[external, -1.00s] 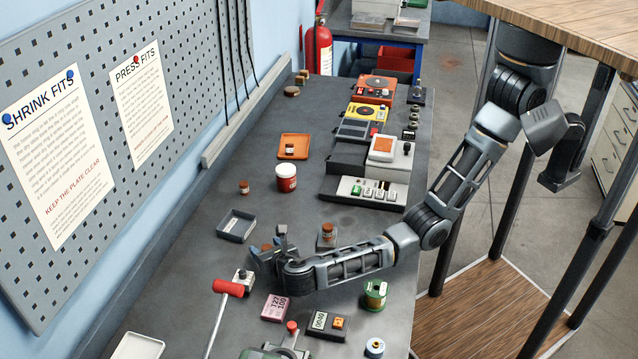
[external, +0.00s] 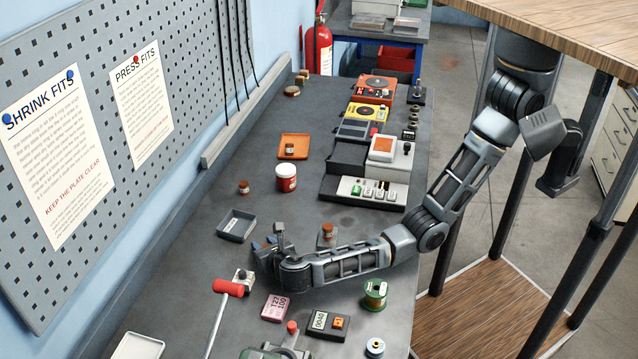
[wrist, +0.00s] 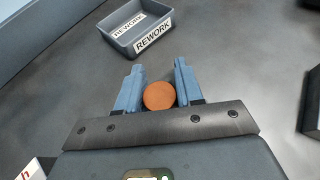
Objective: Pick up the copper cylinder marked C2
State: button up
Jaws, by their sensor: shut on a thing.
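My gripper (external: 268,242) is low over the middle of the grey bench. In the wrist view my gripper (wrist: 159,90) has its two blue-grey fingers on either side of a copper cylinder (wrist: 159,96), seen from its round top. The fingers are shut on it. No marking on it is readable, so I cannot tell whether it is C2. Other small copper cylinders show in the external view: one on a grey block (external: 327,231) right of my gripper, one on the bench (external: 244,187), and one on the orange tray (external: 304,153).
A grey REWORK tray (wrist: 125,44) lies just beyond my gripper; it also shows in the external view (external: 237,237). A red-and-white jar (external: 286,178) stands farther back. A red-headed mallet (external: 228,287), a pink box (external: 275,308) and a green spool (external: 375,294) are nearer.

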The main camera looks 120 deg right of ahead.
grip_shut()
